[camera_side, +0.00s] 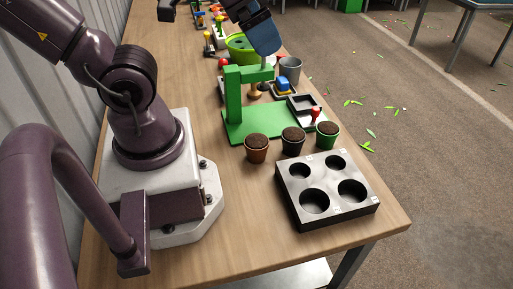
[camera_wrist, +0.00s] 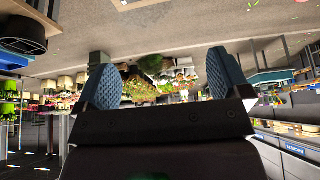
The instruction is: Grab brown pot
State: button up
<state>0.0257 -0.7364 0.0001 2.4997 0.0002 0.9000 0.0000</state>
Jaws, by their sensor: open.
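The brown pot (camera_side: 257,148) stands upright on the wooden table, filled with dark soil. It is the leftmost of a row of three small pots. Beside it are a black pot (camera_side: 293,140) and a green pot (camera_side: 327,134), both with soil. My gripper (camera_wrist: 164,88) is open and empty in the wrist view, its two blue ribbed fingers spread wide. In the side view, part of the gripper is at the top, high and well behind the pots, apart from them. The wrist view looks out into the room and shows no brown pot.
A metal block (camera_side: 324,211) with several round holes sits at the table's front right. A green stand (camera_side: 234,105) on a green base rises behind the pots. A grey bucket (camera_side: 290,67) and a green bowl (camera_side: 239,47) are farther back. Bare tabletop lies left of the block.

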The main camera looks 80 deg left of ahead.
jog(key=w+d+f+m+g, duration=0.1)
jog(key=d+f+m+g, duration=0.25)
jog(key=f, duration=0.25)
jog(key=m+y, duration=1.3)
jog(key=m, duration=0.3)
send_near(257, 147)
jog(key=x, duration=1)
jog(key=shift+f, duration=0.1)
jog(key=c, duration=1)
jog(key=shift+c, duration=0.2)
